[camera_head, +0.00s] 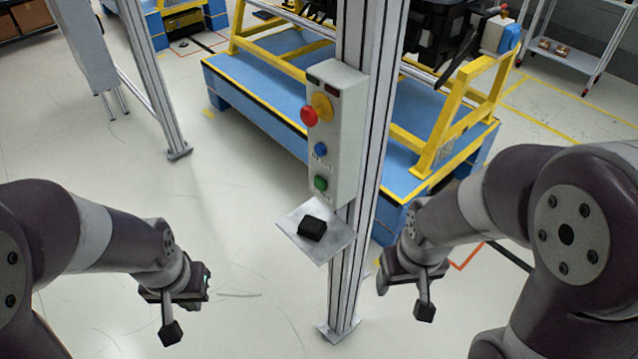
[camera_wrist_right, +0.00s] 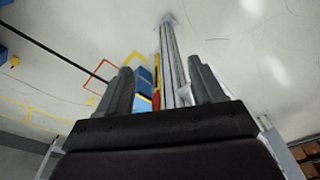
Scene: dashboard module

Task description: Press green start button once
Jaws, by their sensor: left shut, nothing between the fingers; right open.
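The green start button (camera_head: 320,183) is the lowest button on a grey control box (camera_head: 345,130) fixed to an upright metal post. Above it on the box are a blue button (camera_head: 320,149) and a red mushroom button (camera_head: 309,116) on a yellow base. My left gripper (camera_head: 205,281) is shut and empty, to the lower left of the box and apart from it. My right gripper (camera_head: 384,280) is to the lower right of the post. In the right wrist view its two fingers (camera_wrist_right: 158,85) are spread with nothing held between them.
A small metal shelf (camera_head: 334,243) with a black block (camera_head: 312,227) juts out just below the green button. The metal post (camera_head: 349,280) stands between my grippers. A blue and yellow cart (camera_head: 265,100) is behind.

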